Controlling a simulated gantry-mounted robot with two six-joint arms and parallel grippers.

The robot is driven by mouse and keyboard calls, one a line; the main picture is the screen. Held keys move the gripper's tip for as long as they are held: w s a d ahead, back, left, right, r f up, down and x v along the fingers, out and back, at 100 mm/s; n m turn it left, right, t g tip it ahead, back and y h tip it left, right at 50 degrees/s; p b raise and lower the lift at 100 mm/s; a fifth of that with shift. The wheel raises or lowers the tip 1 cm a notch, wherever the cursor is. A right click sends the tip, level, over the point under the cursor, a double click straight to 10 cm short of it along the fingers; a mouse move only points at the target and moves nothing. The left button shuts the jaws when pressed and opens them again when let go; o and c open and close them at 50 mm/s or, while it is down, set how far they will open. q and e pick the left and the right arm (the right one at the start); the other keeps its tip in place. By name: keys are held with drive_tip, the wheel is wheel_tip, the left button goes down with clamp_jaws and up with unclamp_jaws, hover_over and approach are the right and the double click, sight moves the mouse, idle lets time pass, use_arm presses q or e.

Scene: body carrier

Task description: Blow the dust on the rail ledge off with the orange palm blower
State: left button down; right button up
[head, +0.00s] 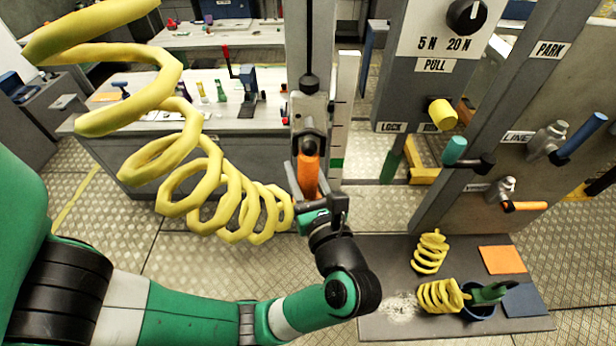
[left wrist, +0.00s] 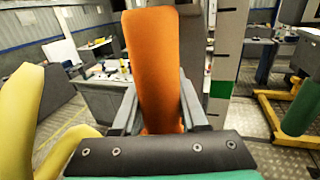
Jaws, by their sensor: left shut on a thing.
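My left gripper (head: 305,180) is shut on an upright orange body that looks like the orange palm blower (head: 309,172). In the left wrist view the blower (left wrist: 158,65) stands between the two grey fingers of the gripper (left wrist: 160,105). Its nozzle cannot be made out. A large yellow coiled hose (head: 178,190) runs from the upper left to beside the gripper. Pale dust (head: 401,308) lies on the grey ledge (head: 385,265), below and to the right of the gripper in the head view, well apart from the blower. My right gripper is not in view.
On the ledge, a green tool (head: 489,293) sits in a dark blue cup (head: 479,313) beside yellow coils (head: 440,296). Orange (head: 502,260) and blue (head: 524,300) pads lie there. A grey post (head: 345,100) stands close behind the gripper. A panel with a yellow knob (head: 442,115) overhangs to the right.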

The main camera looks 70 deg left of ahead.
use_arm(q)
drive_tip(key=shift+r, duration=0.2)
drive_tip(key=shift+r, duration=0.35)
drive_tip(key=shift+d, duration=0.15)
idle(0.5)
drive_tip(key=s+d+r, duration=0.1)
drive_tip(key=s+d, duration=0.1)
drive_tip(key=d, duration=0.4)
drive_tip(key=shift+s+r, duration=0.15)
drive_tip(key=shift+r, duration=0.05)
idle(1.0)
drive_tip(key=shift+d, duration=0.1)
drive_tip(key=s+d, duration=0.3)
drive_tip(key=d, duration=0.6)
drive_tip(key=shift+s+d, duration=0.15)
drive_tip(key=shift+s, duration=0.05)
idle(0.5)
idle(0.4)
